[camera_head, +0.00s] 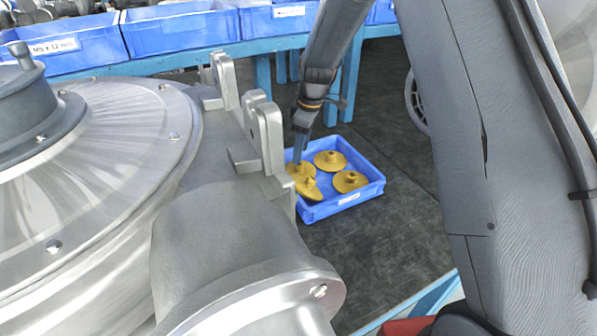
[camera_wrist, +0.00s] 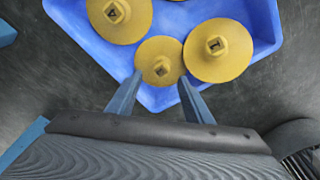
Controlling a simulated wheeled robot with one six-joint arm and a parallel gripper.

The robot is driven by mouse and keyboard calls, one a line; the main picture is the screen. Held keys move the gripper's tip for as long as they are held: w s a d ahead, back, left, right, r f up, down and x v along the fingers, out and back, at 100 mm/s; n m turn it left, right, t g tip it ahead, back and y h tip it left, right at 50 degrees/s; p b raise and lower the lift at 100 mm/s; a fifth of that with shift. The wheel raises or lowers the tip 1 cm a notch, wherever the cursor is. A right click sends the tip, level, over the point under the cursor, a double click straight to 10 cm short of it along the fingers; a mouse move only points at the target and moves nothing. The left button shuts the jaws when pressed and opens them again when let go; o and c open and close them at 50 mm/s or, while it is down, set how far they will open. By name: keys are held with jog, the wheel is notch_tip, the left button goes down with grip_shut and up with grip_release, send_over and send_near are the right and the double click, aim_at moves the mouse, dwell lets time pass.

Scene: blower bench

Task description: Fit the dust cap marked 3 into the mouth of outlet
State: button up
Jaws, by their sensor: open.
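Several yellow round dust caps (camera_head: 330,161) with square knobs lie in a blue tray (camera_head: 374,187). In the wrist view a small cap (camera_wrist: 152,51) lies just ahead of my fingertips, with larger caps to its left (camera_wrist: 119,30) and right (camera_wrist: 233,62).
The large metal blower housing (camera_head: 110,130) fills the left, with upright lugs (camera_head: 268,135) beside the tray. Blue labelled bins (camera_head: 180,30) stand on a blue-framed bench behind. The dark surface (camera_head: 385,240) right of and in front of the tray is clear.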

jog(key=shift+a+f+p, duration=0.15)
jog(key=shift+f+p, duration=0.4)
jog(key=shift+f, duration=0.8)
jog(key=shift+a+f+p, duration=0.1)
jog(key=shift+f+p, duration=0.4)
jog(key=shift+f, duration=0.85)
jog(key=c, duration=1.2)
jog(key=shift+o, duration=0.2)
notch_tip(320, 180, up, 10)
jog(key=b, duration=0.2)
jog(key=shift+b, duration=0.35)
